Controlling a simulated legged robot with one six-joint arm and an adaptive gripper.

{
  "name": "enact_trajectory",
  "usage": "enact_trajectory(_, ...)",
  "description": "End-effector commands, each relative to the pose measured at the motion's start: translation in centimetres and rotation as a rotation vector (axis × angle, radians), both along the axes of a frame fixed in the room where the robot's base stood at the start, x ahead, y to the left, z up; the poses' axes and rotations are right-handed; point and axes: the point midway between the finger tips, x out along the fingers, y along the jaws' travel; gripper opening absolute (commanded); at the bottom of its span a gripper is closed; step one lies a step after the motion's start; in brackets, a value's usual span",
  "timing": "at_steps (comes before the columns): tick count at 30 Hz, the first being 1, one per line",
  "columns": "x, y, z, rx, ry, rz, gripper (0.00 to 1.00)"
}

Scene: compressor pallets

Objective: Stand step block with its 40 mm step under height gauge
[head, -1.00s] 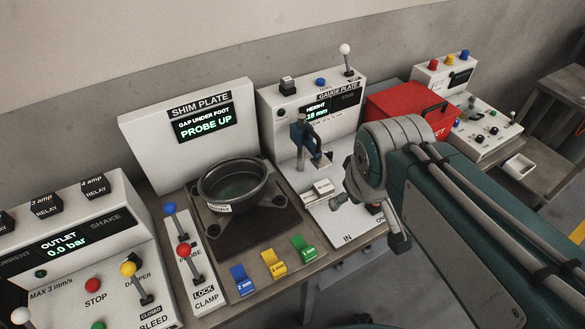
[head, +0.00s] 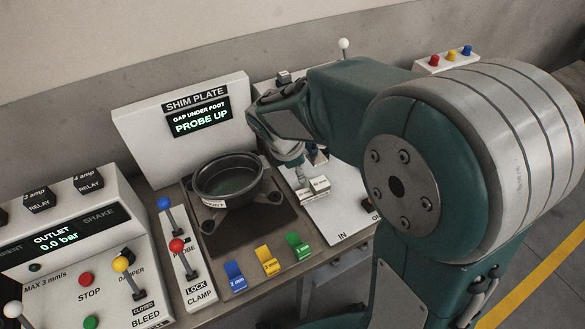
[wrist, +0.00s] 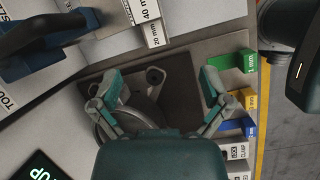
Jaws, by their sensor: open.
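The step block (head: 316,188), a pale block with two labelled steps, lies on the white gauge plate (head: 340,215). In the wrist view the step block (wrist: 152,25) shows its 40 mm and 20 mm labels near the top edge. The dark blue height gauge (wrist: 38,45) stands beside it; its foot seems close to the block, but contact cannot be told. In the head view my arm hides most of the gauge. My gripper (wrist: 160,85) is open and empty, with fingers spread over the shim plate side. In the head view its tip is close to the block.
A round dark pot-like part (head: 228,180) sits on the shim plate left of the block. Blue (head: 234,277), yellow (head: 266,261) and green (head: 298,246) shims lie along the front edge. Probe and clamp levers (head: 177,245) stand left. The shim display reads PROBE UP.

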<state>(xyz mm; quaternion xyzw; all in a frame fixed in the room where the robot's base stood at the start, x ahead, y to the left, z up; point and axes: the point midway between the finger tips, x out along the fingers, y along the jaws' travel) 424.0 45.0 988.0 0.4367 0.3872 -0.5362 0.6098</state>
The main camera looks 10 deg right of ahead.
Motion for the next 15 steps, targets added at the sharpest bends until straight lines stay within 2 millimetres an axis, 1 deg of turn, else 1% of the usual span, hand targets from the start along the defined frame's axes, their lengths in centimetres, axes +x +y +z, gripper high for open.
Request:
enact_trajectory(1,0.6,0.4,-1.0,-0.023,0.032,0.056,0.97)
enact_trajectory(6,1.7,1.2,-2.8,-0.073,0.094,0.192,0.97)
enact_trajectory(9,2.0,1.3,-3.2,-0.083,0.106,0.221,0.97)
enact_trajectory(15,2.0,1.3,-3.2,-0.085,0.108,0.225,0.97)
